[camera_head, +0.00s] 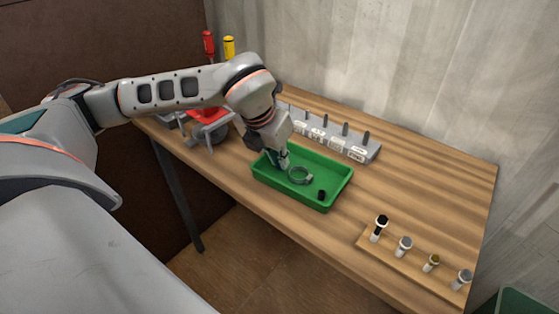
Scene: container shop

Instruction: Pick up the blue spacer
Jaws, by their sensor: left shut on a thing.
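My left gripper (283,163) reaches down into the left part of the green tray (333,188). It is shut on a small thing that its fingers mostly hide. A small bluish-green patch shows by the fingers, too small to tell whether it is the blue spacer. No blue spacer shows clearly elsewhere. A grey ring (300,182) lies in the tray just right of the fingers. A small black cylinder (321,195) is near the tray's front right side. My right gripper is not in view.
A grey rack (362,153) with upright pegs and white labels stands behind the tray. A wooden board (415,269) with several capped pegs lies at the front right. Red (209,44) and yellow (229,46) handles rise at the back left. The table between tray and board is clear.

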